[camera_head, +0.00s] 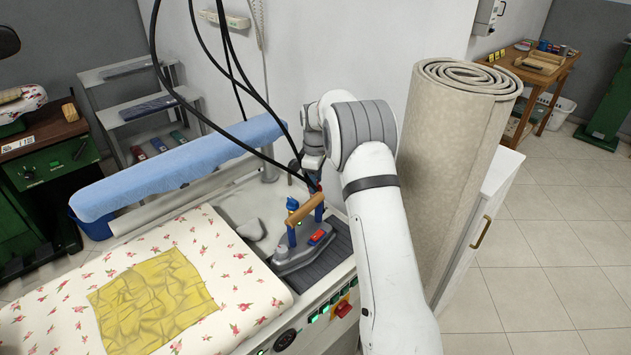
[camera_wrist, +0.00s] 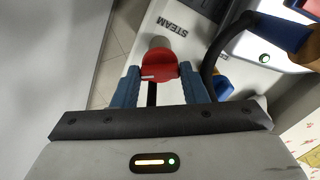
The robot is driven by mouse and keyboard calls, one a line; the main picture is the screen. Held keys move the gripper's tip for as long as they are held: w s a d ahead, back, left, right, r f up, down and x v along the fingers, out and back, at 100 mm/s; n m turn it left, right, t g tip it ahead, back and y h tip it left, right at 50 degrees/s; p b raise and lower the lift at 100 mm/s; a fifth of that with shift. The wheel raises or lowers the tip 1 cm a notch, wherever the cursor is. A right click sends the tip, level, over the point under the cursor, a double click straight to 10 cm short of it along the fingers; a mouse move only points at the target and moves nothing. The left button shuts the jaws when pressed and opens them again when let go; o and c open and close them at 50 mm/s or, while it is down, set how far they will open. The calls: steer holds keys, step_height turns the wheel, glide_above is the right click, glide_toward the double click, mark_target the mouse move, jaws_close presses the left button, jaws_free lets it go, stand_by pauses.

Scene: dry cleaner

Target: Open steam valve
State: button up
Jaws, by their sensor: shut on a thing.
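In the wrist view a red valve knob (camera_wrist: 159,60) with a thin white mark on its face sits beside the printed word STEAM (camera_wrist: 172,26) on a pale panel. My gripper (camera_wrist: 161,74) has its two blue fingers on either side of the knob and is shut on it. The white mark lies nearly level across the picture. In the head view my white arm reaches to the far end of the ironing table, and the knob cannot be made out there.
A steam iron (camera_head: 300,248) with a wooden handle stands on a dark rest just in front of my arm's end. Black hoses (camera_head: 200,110) hang over the table. A rolled carpet (camera_head: 452,150) stands close to my arm's right. A yellow cloth (camera_head: 150,305) lies on the floral cover.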

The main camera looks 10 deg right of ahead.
steer(key=m, duration=0.6)
steer(key=shift+w, duration=0.1)
stand_by(0.6)
steer(key=o, duration=1)
steer(key=shift+r, duration=0.1)
step_height(320, 180, up, 8)
steer(key=shift+f+b, duration=0.25)
steer(key=shift+b, duration=0.35)
steer(key=shift+r, duration=0.1)
